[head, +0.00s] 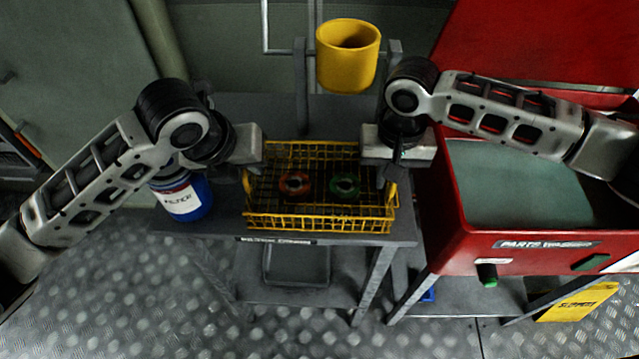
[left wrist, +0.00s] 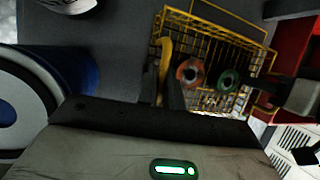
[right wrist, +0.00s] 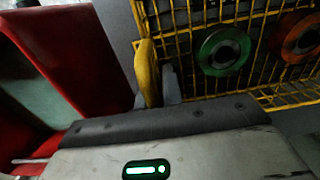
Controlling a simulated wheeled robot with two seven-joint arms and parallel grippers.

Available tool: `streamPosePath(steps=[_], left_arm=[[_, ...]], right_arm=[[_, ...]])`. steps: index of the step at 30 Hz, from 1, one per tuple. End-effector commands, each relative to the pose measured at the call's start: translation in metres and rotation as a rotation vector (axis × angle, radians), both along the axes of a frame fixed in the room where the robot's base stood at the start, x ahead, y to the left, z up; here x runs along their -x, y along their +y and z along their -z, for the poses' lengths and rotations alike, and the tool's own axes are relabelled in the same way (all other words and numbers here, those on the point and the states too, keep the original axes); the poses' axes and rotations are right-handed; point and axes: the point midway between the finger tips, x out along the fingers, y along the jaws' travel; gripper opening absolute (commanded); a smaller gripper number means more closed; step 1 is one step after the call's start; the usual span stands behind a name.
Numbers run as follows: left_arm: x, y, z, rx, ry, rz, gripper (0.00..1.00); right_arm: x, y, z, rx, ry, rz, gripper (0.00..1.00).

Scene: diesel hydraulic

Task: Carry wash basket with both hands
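The wash basket (head: 320,222) is a yellow wire basket on the dark grey stand (head: 225,222), holding a red-orange ring part (head: 295,185) and a green ring part (head: 345,186). My left gripper (head: 248,178) is at its left end, with its fingers close on both sides of the yellow handle (left wrist: 165,62). My right gripper (head: 384,176) is at its right end, with the other yellow handle (right wrist: 149,72) between its fingers. Both grippers look shut on the handles, though the fingertips are partly hidden. The basket looks level; I see no clear gap beneath it.
A blue can with a white label (head: 183,198) stands close to my left gripper. A yellow bucket (head: 348,55) is behind the basket. The red parts washer (head: 520,240) is on the right, its rim close to the stand. A yellow sign (head: 578,302) is low at right.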

Motion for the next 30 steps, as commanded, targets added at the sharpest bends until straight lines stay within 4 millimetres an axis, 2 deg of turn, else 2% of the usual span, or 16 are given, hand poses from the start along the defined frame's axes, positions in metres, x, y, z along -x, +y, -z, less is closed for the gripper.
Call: streamPosePath(steps=[8, 22, 30], left_arm=[[-0.001, 0.002, -0.004, -0.004, -0.001, -0.004, 0.00], [-0.001, 0.003, -0.049, -0.007, 0.000, -0.006, 0.00], [-0.001, 0.004, -0.050, -0.008, 0.000, -0.008, 0.00]], right_arm=[[-0.001, -0.001, -0.004, 0.003, -0.001, 0.003, 0.00], [-0.001, -0.003, -0.050, 0.005, -0.001, 0.004, 0.00], [-0.001, -0.003, -0.050, 0.007, 0.000, 0.005, 0.00]])
